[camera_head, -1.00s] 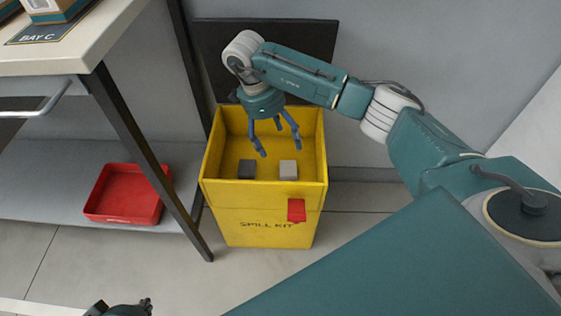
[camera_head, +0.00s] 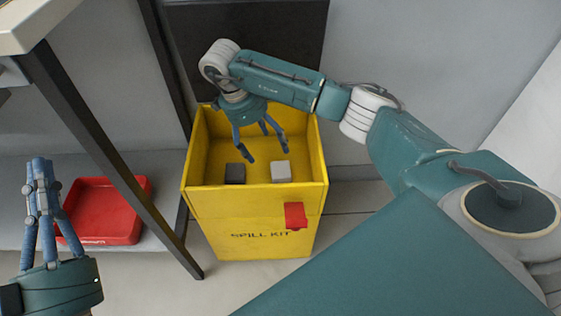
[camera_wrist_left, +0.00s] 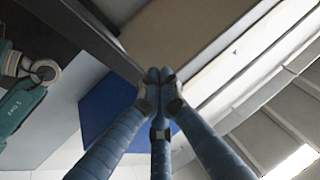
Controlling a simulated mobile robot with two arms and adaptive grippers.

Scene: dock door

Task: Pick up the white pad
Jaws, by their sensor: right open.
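The white pad (camera_head: 281,171) is a small pale block inside the yellow spill kit bin (camera_head: 255,206), toward its front right. My right gripper (camera_head: 266,153) hangs fingers-down in the bin opening, spread open and empty. Its fingertips look just behind and above the white pad, apart from it. A dark grey pad (camera_head: 235,173) lies to the left of the white one. My left gripper (camera_head: 40,168) is at the lower left, fingers pointing up. In the left wrist view its fingertips (camera_wrist_left: 160,76) meet with nothing visible between them.
A red tray (camera_head: 107,236) sits on the low shelf at left, partly behind a dark table leg (camera_head: 110,165). A red tag (camera_head: 295,215) hangs on the bin's front. A dark panel (camera_head: 255,45) stands behind the bin. Floor right of the bin is clear.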

